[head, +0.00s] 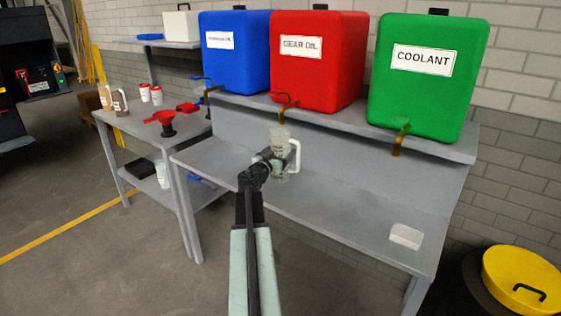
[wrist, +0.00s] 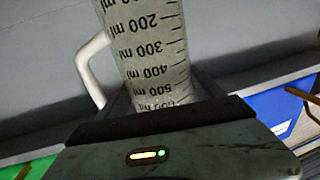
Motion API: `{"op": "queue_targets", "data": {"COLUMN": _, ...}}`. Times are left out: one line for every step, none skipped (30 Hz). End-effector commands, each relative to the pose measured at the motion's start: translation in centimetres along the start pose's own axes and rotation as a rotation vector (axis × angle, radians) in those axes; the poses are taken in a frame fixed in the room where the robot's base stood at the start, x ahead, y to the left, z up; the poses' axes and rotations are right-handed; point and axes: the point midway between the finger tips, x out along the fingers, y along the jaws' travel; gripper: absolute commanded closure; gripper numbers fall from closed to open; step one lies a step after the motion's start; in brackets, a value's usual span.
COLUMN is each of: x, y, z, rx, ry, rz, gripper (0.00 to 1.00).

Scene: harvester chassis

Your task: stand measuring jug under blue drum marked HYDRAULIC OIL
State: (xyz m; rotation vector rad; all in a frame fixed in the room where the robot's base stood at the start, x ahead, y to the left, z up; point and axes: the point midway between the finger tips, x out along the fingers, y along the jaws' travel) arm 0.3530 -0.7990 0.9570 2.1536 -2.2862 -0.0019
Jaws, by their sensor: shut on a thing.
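The clear measuring jug (head: 279,142) has a white handle on its right in the head view. My gripper (head: 267,166) is shut on the jug and holds it over the grey bench; I cannot tell whether it touches the bench top. In the wrist view the jug (wrist: 151,45) shows its millilitre scale upside down. The blue drum (head: 236,62) stands on the raised shelf at the upper left, its label (head: 220,40) too small to read fully. The jug is right of this tap, roughly below the red drum's tap.
The red GEAR OIL drum (head: 318,70) and green COOLANT drum (head: 424,85) share the shelf (head: 340,122). A white block (head: 406,236) lies on the right of the bench (head: 330,205). The bench middle is clear.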

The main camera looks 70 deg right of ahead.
Motion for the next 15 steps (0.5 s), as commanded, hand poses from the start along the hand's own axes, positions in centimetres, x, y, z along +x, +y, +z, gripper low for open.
{"op": "queue_targets", "data": {"x": 0.0, "y": 0.1, "z": 0.7, "rx": 0.0, "ry": 0.0, "rz": 0.001, "gripper": 0.69}}
{"op": "queue_targets", "data": {"x": 0.1, "y": 0.2, "z": 1.2, "rx": 0.0, "ry": 0.0, "rz": 0.002, "gripper": 0.69}}
{"op": "queue_targets", "data": {"x": 0.1, "y": 0.3, "z": 1.9, "rx": 0.0, "ry": 0.0, "rz": 0.004, "gripper": 0.69}}
{"op": "queue_targets", "data": {"x": 0.2, "y": 0.4, "z": 2.5, "rx": 0.0, "ry": 0.0, "rz": 0.005, "gripper": 0.69}}
{"op": "queue_targets", "data": {"x": 0.2, "y": 0.6, "z": 3.0, "rx": 0.0, "ry": 0.0, "rz": 0.007, "gripper": 0.69}}
{"op": "queue_targets", "data": {"x": 0.3, "y": 0.7, "z": 3.6, "rx": 0.0, "ry": 0.0, "rz": 0.009, "gripper": 0.69}}
{"op": "queue_targets", "data": {"x": 0.4, "y": 0.8, "z": 3.9, "rx": 0.0, "ry": 0.0, "rz": 0.01, "gripper": 0.69}}
{"op": "queue_targets", "data": {"x": 0.4, "y": 0.9, "z": 3.9, "rx": 0.0, "ry": 0.0, "rz": 0.011, "gripper": 0.69}}
{"op": "queue_targets", "data": {"x": 0.4, "y": 0.9, "z": 3.8, "rx": 0.0, "ry": 0.0, "rz": 0.011, "gripper": 0.69}}
{"op": "queue_targets", "data": {"x": 0.4, "y": 0.9, "z": 3.6, "rx": 0.0, "ry": 0.0, "rz": 0.012, "gripper": 0.69}}
{"op": "queue_targets", "data": {"x": 0.4, "y": 0.9, "z": 3.5, "rx": 0.0, "ry": 0.0, "rz": 0.012, "gripper": 0.69}}
{"op": "queue_targets", "data": {"x": 0.4, "y": 0.9, "z": 3.4, "rx": 0.0, "ry": 0.0, "rz": 0.012, "gripper": 0.69}}
{"op": "queue_targets", "data": {"x": 0.5, "y": 1.0, "z": 3.4, "rx": 0.0, "ry": 0.0, "rz": 0.013, "gripper": 0.69}}
{"op": "queue_targets", "data": {"x": 0.5, "y": 1.0, "z": 3.4, "rx": 0.0, "ry": 0.0, "rz": 0.013, "gripper": 0.69}}
{"op": "queue_targets", "data": {"x": 0.5, "y": 1.1, "z": 3.5, "rx": 0.0, "ry": 0.0, "rz": 0.014, "gripper": 0.69}}
